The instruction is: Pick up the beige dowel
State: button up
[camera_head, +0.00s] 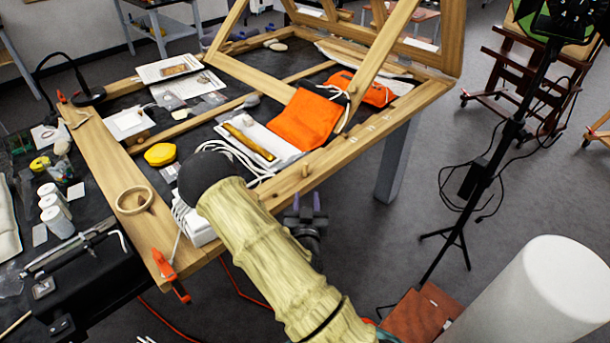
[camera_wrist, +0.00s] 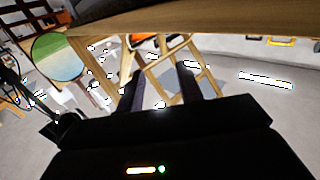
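A small upright wooden peg, which looks like the beige dowel (camera_head: 305,170), stands on the front rail of the wooden frame (camera_head: 345,144) in the head view. My gripper (camera_head: 306,199) is below and in front of that rail, just outside the table edge, with its two dark purple-grey fingers apart. In the wrist view the fingers (camera_wrist: 161,85) are also spread, with nothing between them but distant background. The dowel cannot be made out in the wrist view. A wooden edge (camera_wrist: 200,22) crosses the top of that view.
Behind the rail lie an orange cloth (camera_head: 304,119), a white tray (camera_head: 283,151) with a golden bar, and loose white cord. A yellow object (camera_head: 160,154) and a wooden ring (camera_head: 134,200) are left. A black light stand (camera_head: 487,175) stands on the right.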

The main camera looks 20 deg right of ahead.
aim_at(305, 170)
jog(key=p+x, duration=0.2)
jog(key=x, duration=0.6)
jog(key=shift+d+r, duration=0.1)
jog(key=shift+w, duration=0.4)
jog(key=shift+p+x, duration=0.9)
jog(key=shift+x, duration=1.3)
jog(key=shift+w+a, duration=0.1)
jog(key=shift+a, duration=0.1)
